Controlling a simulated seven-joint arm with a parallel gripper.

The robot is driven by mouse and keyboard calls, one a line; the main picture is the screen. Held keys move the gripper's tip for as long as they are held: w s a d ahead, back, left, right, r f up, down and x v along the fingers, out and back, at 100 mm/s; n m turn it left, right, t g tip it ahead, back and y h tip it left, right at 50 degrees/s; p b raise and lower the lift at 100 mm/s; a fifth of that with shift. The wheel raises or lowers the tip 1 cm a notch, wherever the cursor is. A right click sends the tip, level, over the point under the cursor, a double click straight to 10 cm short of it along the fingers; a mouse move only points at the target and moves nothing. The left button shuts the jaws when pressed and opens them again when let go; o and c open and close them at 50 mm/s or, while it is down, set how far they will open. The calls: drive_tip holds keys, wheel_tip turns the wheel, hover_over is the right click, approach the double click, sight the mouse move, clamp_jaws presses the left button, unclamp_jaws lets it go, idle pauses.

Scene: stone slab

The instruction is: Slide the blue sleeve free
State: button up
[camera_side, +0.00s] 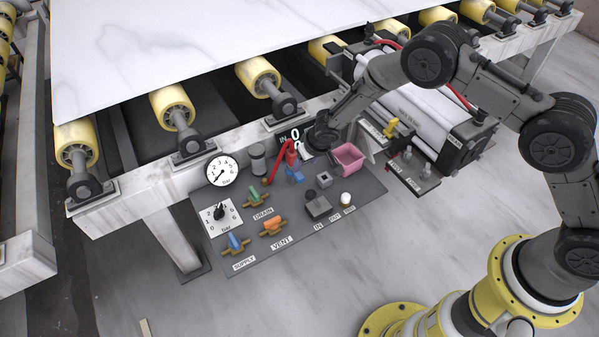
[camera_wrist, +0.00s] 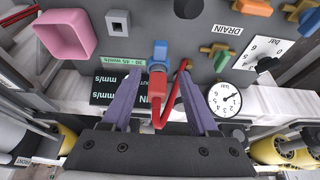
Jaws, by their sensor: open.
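The blue sleeve (camera_wrist: 159,52) sits at the panel, at the end of a red fitting (camera_wrist: 157,88) with a curved red hose. In the side view the sleeve (camera_side: 294,174) is small, just below the red fitting (camera_side: 291,154). My gripper (camera_wrist: 161,78) is open, its two purple fingers apart on either side of the red fitting. The fingertips point towards the blue sleeve; I cannot tell whether they touch anything. In the side view my gripper (camera_side: 308,150) is right beside the fitting, its fingers hard to make out.
A pink open bin (camera_side: 347,158) stands to the right on the grey panel (camera_side: 290,220). Valve handles (camera_side: 272,226), a pressure gauge (camera_side: 221,171) and a dial (camera_side: 219,212) are to the left. A roller conveyor (camera_side: 172,108) with a white slab (camera_side: 180,45) runs behind.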

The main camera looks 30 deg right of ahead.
sight(298, 173)
drive_tip(key=x, duration=0.8)
drive_tip(key=shift+w+f, duration=0.15)
drive_tip(key=shift+f, duration=0.25)
clamp_jaws()
drive_tip(key=shift+w+r, duration=0.15)
idle(0.9)
